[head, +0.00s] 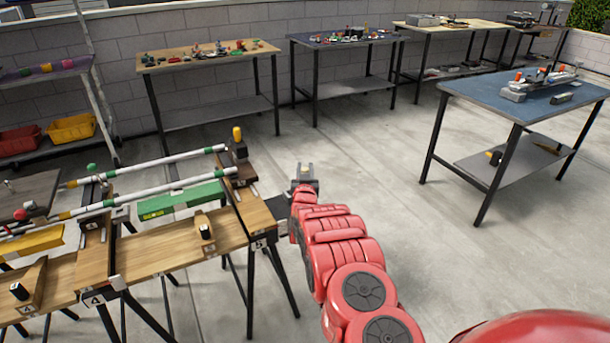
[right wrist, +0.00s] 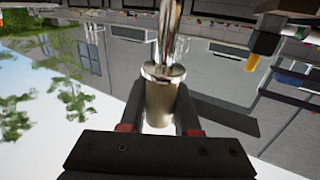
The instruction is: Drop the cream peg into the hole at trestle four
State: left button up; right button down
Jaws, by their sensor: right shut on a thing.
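My right gripper (head: 304,178) is at the end of the red arm, in the air just right of the trestles' far end. In the right wrist view the right gripper (right wrist: 160,115) is shut on a pale, shiny cylinder, the cream peg (right wrist: 163,98). The peg shows only as a small pale bit (head: 306,167) in the head view. A yellow peg (head: 237,134) stands at a dark block on the farther trestle. My left gripper is out of view.
White rods with green and yellow bands lie across the trestles, with a green bar (head: 180,202) between. A blue-topped table (head: 470,95) is at right. Open floor (head: 380,160) lies between.

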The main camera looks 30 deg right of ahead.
notch_tip(320, 180, up, 7)
jog(key=p, duration=0.4)
jog(key=shift+r, duration=0.15)
dwell(0.4)
